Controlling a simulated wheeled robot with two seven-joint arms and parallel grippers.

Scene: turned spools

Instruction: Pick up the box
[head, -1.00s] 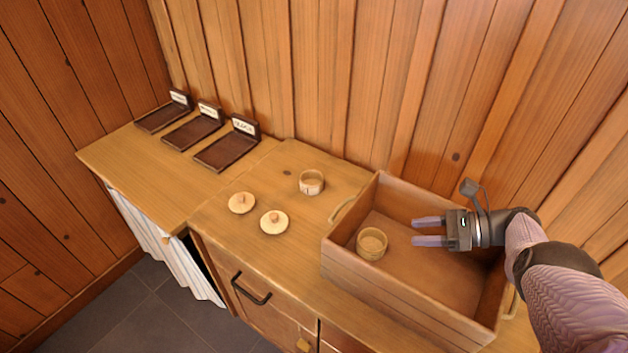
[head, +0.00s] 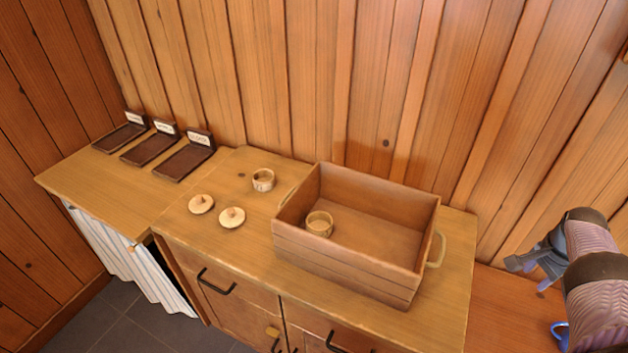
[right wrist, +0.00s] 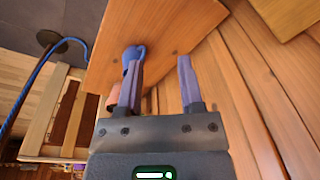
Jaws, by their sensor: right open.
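The box (head: 345,268) is an open brown wooden box with a rope-like handle at each end. It stands upright on the right part of the wooden counter in the head view. A small round wooden cup (head: 319,224) sits inside it near its left end. My right gripper (head: 530,274) is to the right of the box, clear of it, beyond the counter's right end. In the right wrist view its two purple fingers (right wrist: 159,88) are apart with nothing held between them. My left gripper is not in view.
Another cup (head: 263,180) and two round knobbed lids (head: 201,204) (head: 232,217) lie left of the box. Three dark labelled trays (head: 185,162) stand farther left. A lower wooden surface (head: 500,320) on the right holds a blue object (head: 561,335), seemingly a mug (right wrist: 134,54).

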